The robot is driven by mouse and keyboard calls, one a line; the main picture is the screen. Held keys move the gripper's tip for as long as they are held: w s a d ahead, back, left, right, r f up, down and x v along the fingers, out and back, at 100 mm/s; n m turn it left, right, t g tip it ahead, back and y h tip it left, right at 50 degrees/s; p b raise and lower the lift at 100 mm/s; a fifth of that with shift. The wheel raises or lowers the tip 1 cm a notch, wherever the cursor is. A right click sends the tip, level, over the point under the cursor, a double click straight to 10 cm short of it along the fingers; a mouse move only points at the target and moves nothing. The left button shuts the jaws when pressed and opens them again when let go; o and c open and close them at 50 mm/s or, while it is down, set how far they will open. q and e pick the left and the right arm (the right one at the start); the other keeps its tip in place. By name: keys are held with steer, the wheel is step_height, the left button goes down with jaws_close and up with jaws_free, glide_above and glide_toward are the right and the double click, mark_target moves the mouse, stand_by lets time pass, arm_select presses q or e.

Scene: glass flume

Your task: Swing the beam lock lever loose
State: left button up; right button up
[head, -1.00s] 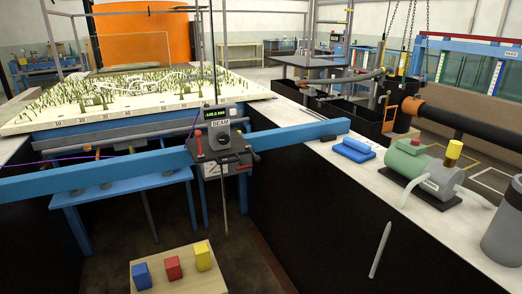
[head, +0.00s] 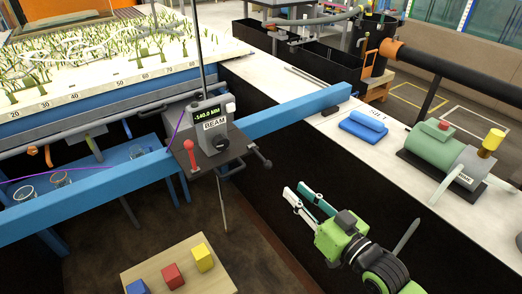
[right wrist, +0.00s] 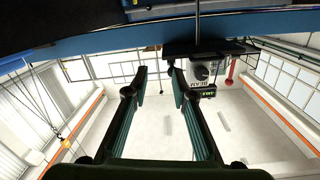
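The beam carriage (head: 213,148) sits on the blue beam (head: 285,112). A red-topped lever (head: 188,152) stands upright on the carriage's left side. A dark handle with a round end (head: 263,158) sticks out at its right side. No label shows which one is the lock lever. My right gripper (head: 294,188) is open and empty, below and right of the carriage, touching nothing. In the right wrist view its fingers (right wrist: 157,72) are apart, with the carriage (right wrist: 202,72) beyond. My left gripper is not in view.
A board with blue, red and yellow blocks (head: 180,268) lies below. A white ledge (head: 330,125) on the right carries a blue rolled item (head: 363,127) and a green pump (head: 440,145). A thin rod hangs below the carriage. The space between gripper and carriage looks clear.

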mark_target(265, 161)
steer(key=shift+y, duration=0.4)
steer(key=w+a+r+p, duration=0.1)
steer(key=w+a, duration=0.2)
steer(key=w+a+r, duration=0.1)
steer(key=w+a, duration=0.2)
steer(key=w+a+r+p, duration=0.1)
steer(key=w+a, duration=0.2)
steer(key=shift+r+p, duration=0.25)
steer(key=shift+p, duration=0.1)
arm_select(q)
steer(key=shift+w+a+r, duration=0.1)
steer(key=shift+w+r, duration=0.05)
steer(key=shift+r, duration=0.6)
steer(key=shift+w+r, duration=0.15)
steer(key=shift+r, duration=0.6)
arm_select(e)
steer(key=shift+w+a, duration=0.35)
steer(key=shift+w, duration=0.15)
steer(key=shift+c, duration=0.3)
steer(key=shift+f, duration=0.1)
jaws_close()
